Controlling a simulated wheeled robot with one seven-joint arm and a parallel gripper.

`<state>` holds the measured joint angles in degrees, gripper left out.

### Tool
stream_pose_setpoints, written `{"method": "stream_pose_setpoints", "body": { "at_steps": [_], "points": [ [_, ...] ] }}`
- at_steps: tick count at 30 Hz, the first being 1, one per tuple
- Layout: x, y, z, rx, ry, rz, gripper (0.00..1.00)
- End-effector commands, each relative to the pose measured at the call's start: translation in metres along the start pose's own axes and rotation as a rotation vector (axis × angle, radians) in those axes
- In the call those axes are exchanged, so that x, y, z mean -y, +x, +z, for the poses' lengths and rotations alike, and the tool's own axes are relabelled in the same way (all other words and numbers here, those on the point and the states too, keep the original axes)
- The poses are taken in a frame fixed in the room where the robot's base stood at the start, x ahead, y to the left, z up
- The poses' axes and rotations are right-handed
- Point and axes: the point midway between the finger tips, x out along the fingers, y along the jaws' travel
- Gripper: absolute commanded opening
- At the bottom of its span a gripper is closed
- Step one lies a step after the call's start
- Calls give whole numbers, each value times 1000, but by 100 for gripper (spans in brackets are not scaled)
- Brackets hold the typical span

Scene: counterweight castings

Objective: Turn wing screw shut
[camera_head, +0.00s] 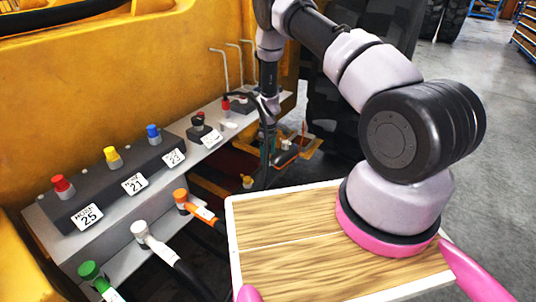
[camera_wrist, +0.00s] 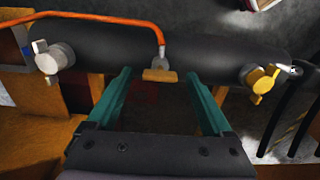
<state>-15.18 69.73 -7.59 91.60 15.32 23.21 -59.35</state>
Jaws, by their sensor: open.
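In the wrist view a yellow wing screw (camera_wrist: 262,80) sits on a pale boss at the right end of a dark cylinder (camera_wrist: 210,58). A grey winged fitting (camera_wrist: 50,58) is at the cylinder's left end. A tan crosspiece (camera_wrist: 160,75) on a grey stem is in the middle, joined to an orange line. I cannot tell which one the task means. My gripper (camera_wrist: 159,80) has its two teal fingers apart, one each side of the tan crosspiece, with no visible contact. In the head view my gripper hangs at the shelf's far end, its fingertips hard to make out.
A grey shelf (camera_head: 136,204) along the yellow machine carries a dark block (camera_head: 92,193) with red, yellow and blue caps. White (camera_head: 154,240), orange (camera_head: 190,203) and green (camera_head: 92,272) connectors stick out in front. Black hoses (camera_wrist: 290,115) run right of the cylinder. Open floor lies right.

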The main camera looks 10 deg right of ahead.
Motion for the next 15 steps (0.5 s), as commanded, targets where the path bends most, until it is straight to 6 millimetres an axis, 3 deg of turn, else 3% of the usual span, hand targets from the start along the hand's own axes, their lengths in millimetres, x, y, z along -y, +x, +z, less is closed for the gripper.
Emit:
{"method": "stream_pose_setpoints", "body": {
  "at_steps": [3,9,10,15],
  "points": [
    [0,0,0,0,0,0,85],
    [0,0,0,0,0,0,8],
    [0,0,0,0,0,0,0],
    [0,-1,0,0,7,0,0]
  ]
}}
